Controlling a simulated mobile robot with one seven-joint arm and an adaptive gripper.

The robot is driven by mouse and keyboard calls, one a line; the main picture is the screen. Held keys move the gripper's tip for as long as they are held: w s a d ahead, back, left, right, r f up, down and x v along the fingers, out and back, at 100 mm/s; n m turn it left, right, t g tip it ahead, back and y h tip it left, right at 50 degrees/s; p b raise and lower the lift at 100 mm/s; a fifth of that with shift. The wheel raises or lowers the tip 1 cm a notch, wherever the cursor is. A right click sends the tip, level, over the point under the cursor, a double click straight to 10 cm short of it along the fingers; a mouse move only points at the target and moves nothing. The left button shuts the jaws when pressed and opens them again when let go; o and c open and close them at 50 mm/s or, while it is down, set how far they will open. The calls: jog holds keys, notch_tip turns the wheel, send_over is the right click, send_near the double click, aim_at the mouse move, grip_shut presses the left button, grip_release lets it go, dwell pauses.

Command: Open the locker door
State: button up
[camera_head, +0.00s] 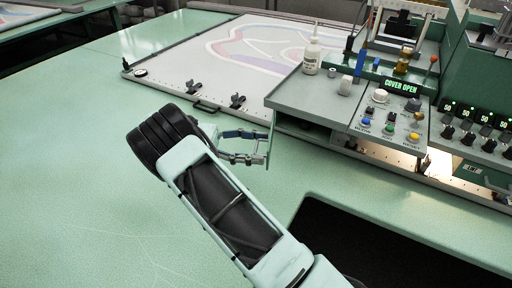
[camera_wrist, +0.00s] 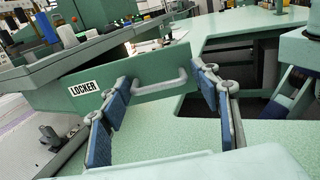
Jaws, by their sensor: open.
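The locker door (camera_wrist: 62,103) is a green upright panel under the grey control shelf, with a white LOCKER label (camera_wrist: 83,88) at its left. A pale bar handle (camera_wrist: 162,86) stands out from its right part. In the head view the door (camera_head: 270,148) shows nearly edge-on below the shelf's left corner. I see no clear contact. In the head view my gripper (camera_head: 262,147) is close to the door's face.
The grey control shelf (camera_head: 310,98) carries a white bottle (camera_head: 312,54), buttons and knobs above the door. A framed patterned cloth (camera_head: 225,55) lies behind, with black clamps (camera_head: 237,102) on its near edge. The green table (camera_head: 70,150) is clear at left. A dark cutout (camera_head: 350,240) opens at lower right.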

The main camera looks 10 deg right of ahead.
notch_tip(320, 180, up, 10)
jog(key=shift+f, duration=0.1)
dwell(0.4)
